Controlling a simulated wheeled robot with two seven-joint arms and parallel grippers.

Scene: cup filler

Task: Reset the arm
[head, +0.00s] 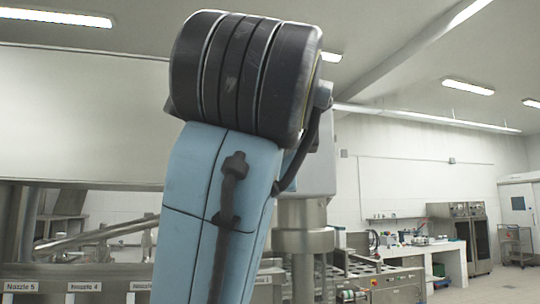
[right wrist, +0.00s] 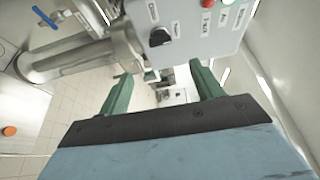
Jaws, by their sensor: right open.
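One of my own arms, with blue links and a black ringed joint, rises upright through the middle of the head view and hides much of the machine behind it. No gripper shows in the head view. In the right wrist view my right gripper (right wrist: 162,72) has two green fingers standing wide apart, with nothing held between them. A grey control panel (right wrist: 205,30) with a black knob and red and green buttons is beyond the fingers. My left gripper is in neither view.
The filling machine (head: 80,272) with nozzle labels stands at the lower left. A metal column (head: 303,230) is just right of my arm. A white bench (head: 430,252) and dark ovens (head: 463,232) are far right. Metal pipes (right wrist: 75,58) lie close left of my right gripper.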

